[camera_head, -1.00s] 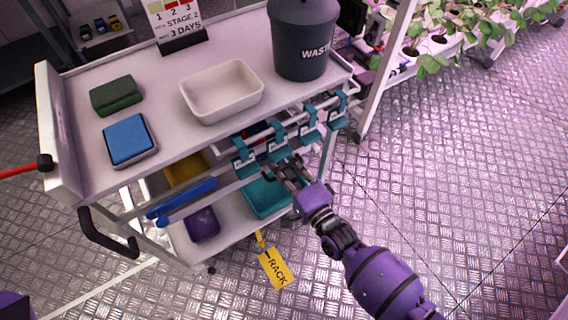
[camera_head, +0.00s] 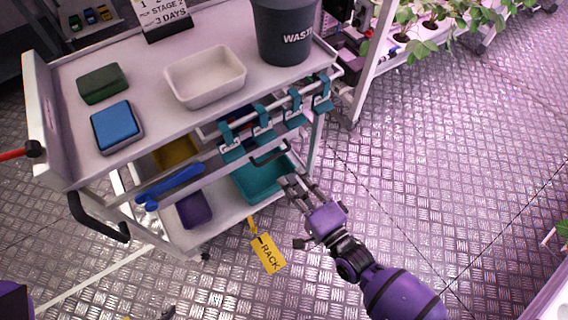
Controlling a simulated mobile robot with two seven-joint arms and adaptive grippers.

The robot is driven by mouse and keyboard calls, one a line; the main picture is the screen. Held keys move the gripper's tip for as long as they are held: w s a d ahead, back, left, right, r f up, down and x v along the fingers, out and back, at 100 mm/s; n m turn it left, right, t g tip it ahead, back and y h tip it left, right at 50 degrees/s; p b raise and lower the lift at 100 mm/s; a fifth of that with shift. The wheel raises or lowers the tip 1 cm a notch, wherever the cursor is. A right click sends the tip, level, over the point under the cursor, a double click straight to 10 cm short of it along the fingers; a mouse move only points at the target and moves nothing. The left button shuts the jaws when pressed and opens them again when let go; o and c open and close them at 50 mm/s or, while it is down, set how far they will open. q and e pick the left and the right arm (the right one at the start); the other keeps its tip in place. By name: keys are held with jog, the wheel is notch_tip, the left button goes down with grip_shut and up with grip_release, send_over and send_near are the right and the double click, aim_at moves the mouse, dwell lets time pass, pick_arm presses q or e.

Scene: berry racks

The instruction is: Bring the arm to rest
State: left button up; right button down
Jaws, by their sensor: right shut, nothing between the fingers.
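My right arm comes in from the lower right, with a purple wrist and a dark gripper. The right gripper (camera_head: 287,182) is shut and empty. In the picture its fingertips lie over the right end of the cart's lower shelf, near the teal bin (camera_head: 262,178). It appears clear of the teal hooks (camera_head: 263,119) on the cart's side rail. At the lower left edge a purple part of my left arm shows; the left gripper cannot be made out.
The white cart (camera_head: 140,62) carries a white tray (camera_head: 205,98), a blue pad (camera_head: 116,125), a green block (camera_head: 102,82) and a dark waste bin (camera_head: 284,30). A plant rack (camera_head: 372,60) stands at upper right. Metal floor right of the cart is open.

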jog(key=v, duration=0.3)
